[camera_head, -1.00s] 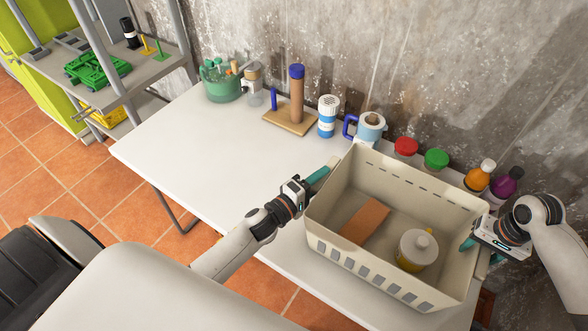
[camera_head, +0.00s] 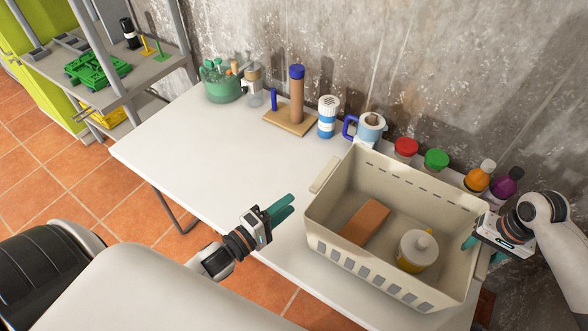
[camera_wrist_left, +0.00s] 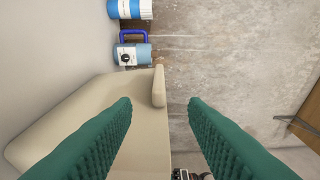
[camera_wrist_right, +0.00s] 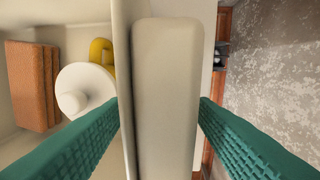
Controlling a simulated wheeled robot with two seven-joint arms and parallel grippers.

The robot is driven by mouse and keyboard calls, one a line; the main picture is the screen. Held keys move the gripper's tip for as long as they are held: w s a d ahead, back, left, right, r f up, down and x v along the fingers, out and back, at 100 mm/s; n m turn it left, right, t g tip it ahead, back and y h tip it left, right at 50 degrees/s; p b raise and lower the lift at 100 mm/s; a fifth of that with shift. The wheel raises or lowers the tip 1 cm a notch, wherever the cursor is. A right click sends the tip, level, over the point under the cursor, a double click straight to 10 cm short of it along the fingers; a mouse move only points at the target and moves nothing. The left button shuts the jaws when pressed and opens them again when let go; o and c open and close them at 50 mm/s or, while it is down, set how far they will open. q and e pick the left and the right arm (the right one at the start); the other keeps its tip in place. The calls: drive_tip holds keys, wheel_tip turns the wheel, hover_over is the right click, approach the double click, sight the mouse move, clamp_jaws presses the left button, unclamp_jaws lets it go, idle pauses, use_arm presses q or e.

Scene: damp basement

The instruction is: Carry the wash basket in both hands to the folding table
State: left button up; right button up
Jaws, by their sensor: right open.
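The beige wash basket (camera_head: 328,234) stands on the white folding table (camera_head: 190,160) toward its right end. Inside it lie a brown brick-like block (camera_head: 365,221) and a white-lidded container with yellow (camera_head: 417,250). My left gripper (camera_head: 285,208) is open and empty, left of the basket and apart from its left handle (camera_head: 325,174); that handle also shows in the left wrist view (camera_wrist_left: 159,86). My right gripper (camera_head: 470,242) is at the basket's right side. In the right wrist view its open fingers stand either side of the right handle (camera_wrist_right: 165,90).
Along the wall stand a green pot (camera_head: 221,84), a brown cylinder on a board (camera_head: 297,95), a blue-white canister (camera_head: 328,117), a mug (camera_head: 370,127), red (camera_head: 405,147) and green (camera_head: 436,159) lidded jars and bottles (camera_head: 507,183). The table's left half is clear. A shelf (camera_head: 130,75) stands at left.

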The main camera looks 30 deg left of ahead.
drive_tip(key=r, duration=0.7)
drive_tip(key=d+r, duration=0.1)
drive_tip(key=r, duration=0.2)
drive_tip(key=shift+r, duration=0.4)
drive_tip(key=shift+a+r+p, duration=0.1)
drive_tip(key=shift+r+p, duration=0.25)
use_arm(q)
drive_tip(key=a, duration=0.5)
drive_tip(key=s+p, duration=0.3)
drive_tip(key=s, duration=0.5)
use_arm(e)
wheel_tip(320, 180, up, 3)
drive_tip(key=shift+f, duration=0.1)
